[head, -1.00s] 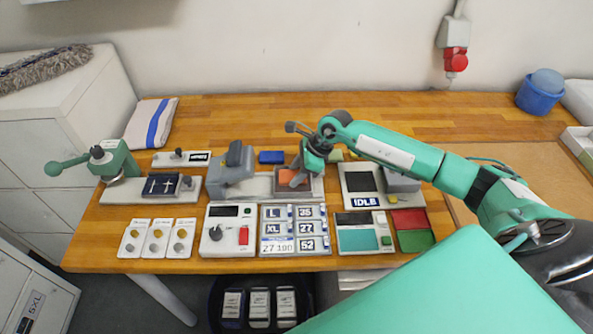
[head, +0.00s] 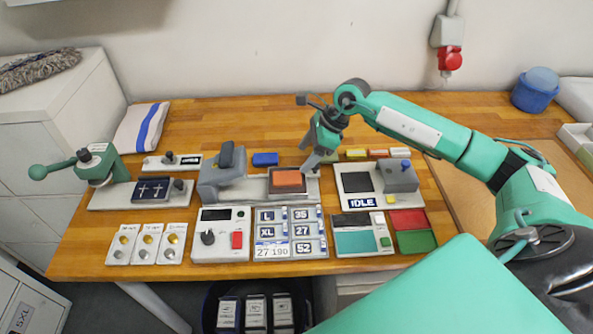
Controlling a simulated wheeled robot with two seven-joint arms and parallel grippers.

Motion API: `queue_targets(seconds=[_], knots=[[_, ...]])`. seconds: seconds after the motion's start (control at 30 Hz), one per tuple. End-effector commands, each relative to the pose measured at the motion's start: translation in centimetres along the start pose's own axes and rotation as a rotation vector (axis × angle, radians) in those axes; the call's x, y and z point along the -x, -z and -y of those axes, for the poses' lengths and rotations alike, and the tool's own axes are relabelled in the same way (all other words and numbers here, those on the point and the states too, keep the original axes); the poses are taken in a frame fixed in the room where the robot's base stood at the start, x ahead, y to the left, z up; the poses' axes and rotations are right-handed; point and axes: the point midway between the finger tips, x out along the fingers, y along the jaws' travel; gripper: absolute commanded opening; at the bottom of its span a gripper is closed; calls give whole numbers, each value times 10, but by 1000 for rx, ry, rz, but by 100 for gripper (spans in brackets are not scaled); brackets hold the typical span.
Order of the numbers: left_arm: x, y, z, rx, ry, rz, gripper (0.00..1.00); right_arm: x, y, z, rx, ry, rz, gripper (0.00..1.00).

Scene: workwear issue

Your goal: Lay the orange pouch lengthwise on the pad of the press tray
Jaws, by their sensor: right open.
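The orange pouch (head: 288,179) lies flat in the grey-rimmed press tray (head: 272,189), with its long side running left to right. The pad under it is hidden by the pouch. The tray sits on the pale base of the grey press (head: 214,181), just right of the press body. My right gripper (head: 308,173) is open, above and at the right edge of the tray, apart from the pouch as far as I can tell. My left gripper is not in view.
A blue block (head: 265,159) lies behind the tray. A device with an IDLE display (head: 361,203) stands to the right, and small coloured blocks (head: 357,154) lie behind it. Panels and number tiles (head: 289,250) fill the front. The table's back strip is clear.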

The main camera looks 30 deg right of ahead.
Motion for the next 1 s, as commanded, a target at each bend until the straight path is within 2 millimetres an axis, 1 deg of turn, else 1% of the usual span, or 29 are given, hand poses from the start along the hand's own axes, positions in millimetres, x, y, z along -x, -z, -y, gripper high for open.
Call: queue_targets(seconds=[0.03,0.13,0.2,0.3,0.87,1.0], knots=[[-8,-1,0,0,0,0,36,7,2,1,1,5,0,66],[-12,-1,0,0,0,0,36,22,1,0,0,3,0,66],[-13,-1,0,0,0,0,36,29,0,0,1,2,1,66],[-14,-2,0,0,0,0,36,34,0,0,1,0,0,66],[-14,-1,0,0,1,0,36,36,0,0,0,0,0,66],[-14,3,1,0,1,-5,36,36,0,0,0,-1,0,66]])
